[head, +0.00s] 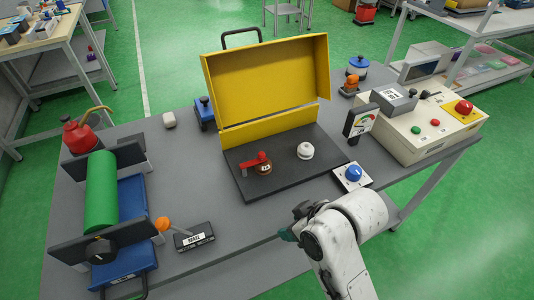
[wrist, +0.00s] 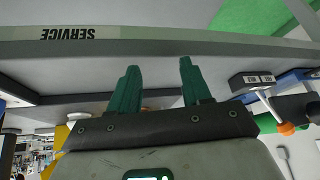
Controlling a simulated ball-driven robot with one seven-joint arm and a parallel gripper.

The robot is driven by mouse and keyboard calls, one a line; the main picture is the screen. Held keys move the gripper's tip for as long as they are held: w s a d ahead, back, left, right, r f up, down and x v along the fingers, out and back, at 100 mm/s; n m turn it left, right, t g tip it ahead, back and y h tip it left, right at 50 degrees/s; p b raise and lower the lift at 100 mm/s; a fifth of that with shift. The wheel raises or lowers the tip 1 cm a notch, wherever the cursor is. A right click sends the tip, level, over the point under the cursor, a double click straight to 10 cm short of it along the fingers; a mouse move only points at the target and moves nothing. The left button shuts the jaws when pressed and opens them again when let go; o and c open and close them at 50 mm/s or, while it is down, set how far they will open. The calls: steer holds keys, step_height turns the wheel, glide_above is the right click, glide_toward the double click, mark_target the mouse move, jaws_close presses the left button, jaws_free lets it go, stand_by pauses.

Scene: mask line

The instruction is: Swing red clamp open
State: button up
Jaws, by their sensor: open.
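The red clamp (head: 255,162) lies on the black base plate (head: 285,185) of the yellow box, its arm pointing left from a round brown part (head: 264,169). A white dome (head: 305,151) sits to its right on the same plate. The yellow lid (head: 266,78) stands raised behind them. My gripper (head: 289,235) is near the table's front edge, in front of the plate and well apart from the clamp. In the wrist view, the two green fingers of my gripper (wrist: 158,75) are spread with nothing between them. I cannot make out the clamp in the wrist view.
A small black labelled box (head: 194,237) and an orange knob (head: 162,225) are left of my gripper. A blue button (head: 354,174) sits right of the plate. A control panel (head: 425,122) stands at the right, a green roller (head: 101,192) at the left.

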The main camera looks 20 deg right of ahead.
steer(key=w+a+r+n+y, duration=0.2)
steer(key=w+a+r+n, duration=0.45)
steer(key=w, duration=0.25)
step_height(320, 180, up, 9)
steer(key=n+g+h, duration=0.3)
steer(key=n+g, duration=0.1)
steer(key=n, duration=1.1)
glide_above(262, 153)
steer(key=s+d, duration=0.1)
steer(key=s, duration=0.1)
steer(key=shift+m, duration=0.25)
steer(key=f, duration=0.3)
steer(key=w+f, duration=0.1)
steer(key=f, duration=0.2)
steer(key=a+f, duration=0.1)
steer(key=f, duration=0.2)
steer(key=shift+w+f, duration=0.35)
steer(key=shift+f, duration=0.05)
steer(key=shift+c, duration=0.4)
jaws_close()
